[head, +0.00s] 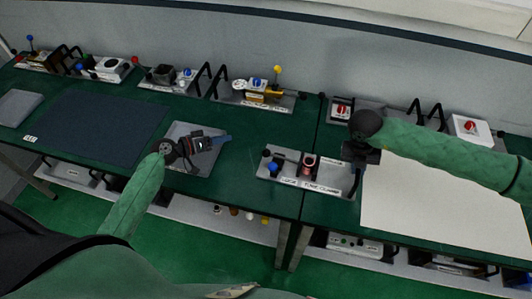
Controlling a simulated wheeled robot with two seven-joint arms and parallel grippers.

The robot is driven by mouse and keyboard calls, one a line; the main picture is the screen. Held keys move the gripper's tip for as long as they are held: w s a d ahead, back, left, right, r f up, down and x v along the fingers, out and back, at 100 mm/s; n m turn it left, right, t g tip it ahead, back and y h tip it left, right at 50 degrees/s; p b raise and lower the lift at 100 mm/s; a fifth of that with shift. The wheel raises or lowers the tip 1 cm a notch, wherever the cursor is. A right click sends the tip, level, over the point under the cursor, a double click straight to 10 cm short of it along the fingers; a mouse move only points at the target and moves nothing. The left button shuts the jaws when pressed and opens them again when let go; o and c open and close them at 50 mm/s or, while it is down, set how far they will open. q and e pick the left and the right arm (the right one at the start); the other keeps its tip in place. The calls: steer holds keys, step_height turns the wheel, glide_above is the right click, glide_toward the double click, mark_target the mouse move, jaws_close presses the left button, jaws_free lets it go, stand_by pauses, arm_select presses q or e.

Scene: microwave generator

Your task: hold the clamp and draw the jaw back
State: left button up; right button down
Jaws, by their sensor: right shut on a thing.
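The clamp unit (283,178) is a grey plate on the green bench, right of the middle. It carries a blue knob (273,167), a copper-coloured cylinder (308,163) and a white label that seems to read tube clamp. A black handle (355,186) stands at its right end. My right gripper (350,158) is at that end, shut on what looks like this handle; the grip is partly hidden.
Several fixtures stand along the back, among them one with a yellow knob (277,69) and a white box with a red knob (470,129). A dark mat (95,135) lies at left, a white sheet (430,210) at right. Green bench is bare between the grey plate and clamp unit.

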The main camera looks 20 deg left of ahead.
arm_select(q)
steer(key=n+g+h, duration=0.1)
steer(key=h, duration=0.1)
glide_toward(265, 154)
steer(key=x, duration=0.7)
steer(key=f+x, duration=0.1)
steer(key=x, duration=0.3)
steer(key=shift+w+a, duration=0.25)
steer(key=shift+a, duration=0.1)
steer(key=shift+c, duration=0.3)
jaws_close()
steer(key=shift+a, duration=0.15)
